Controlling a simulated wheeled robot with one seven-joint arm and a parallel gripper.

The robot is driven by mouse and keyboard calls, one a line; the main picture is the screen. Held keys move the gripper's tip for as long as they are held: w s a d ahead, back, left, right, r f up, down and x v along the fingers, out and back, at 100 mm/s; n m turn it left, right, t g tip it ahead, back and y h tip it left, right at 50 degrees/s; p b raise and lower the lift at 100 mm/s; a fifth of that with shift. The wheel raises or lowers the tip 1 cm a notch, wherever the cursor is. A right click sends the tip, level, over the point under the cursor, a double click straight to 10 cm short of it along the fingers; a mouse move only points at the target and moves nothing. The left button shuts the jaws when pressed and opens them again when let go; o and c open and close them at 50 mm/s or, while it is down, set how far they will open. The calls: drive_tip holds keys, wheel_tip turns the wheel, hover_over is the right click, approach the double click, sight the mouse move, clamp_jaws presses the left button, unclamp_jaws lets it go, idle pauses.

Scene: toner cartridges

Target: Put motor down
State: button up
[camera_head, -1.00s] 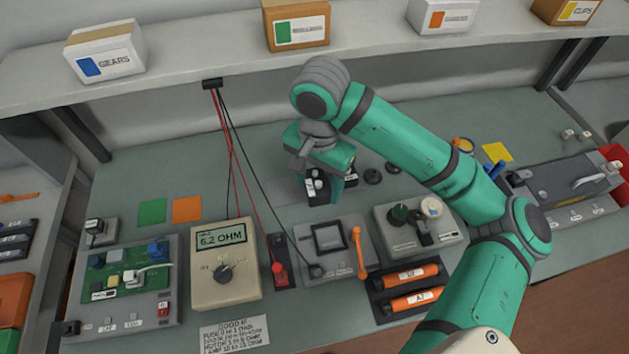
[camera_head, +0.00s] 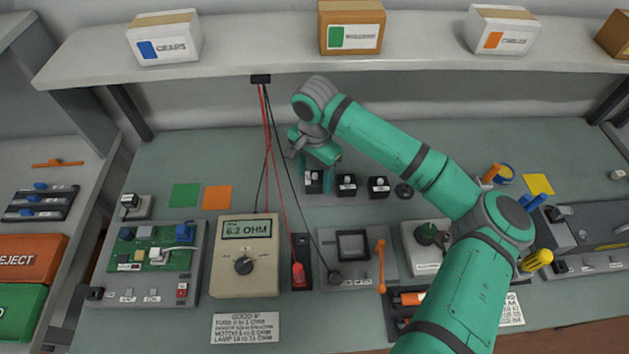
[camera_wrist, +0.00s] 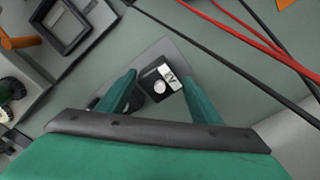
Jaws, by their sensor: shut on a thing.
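The motor (camera_head: 314,183) is a small black block with a white label at the left end of a row of similar blocks. My gripper (camera_head: 315,187) is shut on it, one green finger on each side. In the wrist view the motor (camera_wrist: 160,86) shows a white label that seems to read M and a round grey stud, between the fingertips (camera_wrist: 158,82). It is low over or on a grey pad (camera_wrist: 178,58); I cannot tell whether it touches. The multimeter (camera_head: 245,262) reads 6.2 OHM.
Two more black blocks (camera_head: 346,185) (camera_head: 378,188) and a round black part (camera_head: 404,191) stand right of the motor. Red and black leads (camera_head: 267,140) hang close to its left. A square-framed fixture (camera_head: 352,246) stands in front. The shelf (camera_head: 220,68) runs behind.

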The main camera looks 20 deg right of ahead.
sight(314, 177)
drive_tip(key=shift+f, duration=1.5)
drive_tip(key=shift+f, duration=0.1)
drive_tip(key=o, duration=1.2)
wheel_tip(314, 177, up, 12)
drive_tip(key=shift+r, duration=0.1)
drive_tip(key=shift+w, duration=0.1)
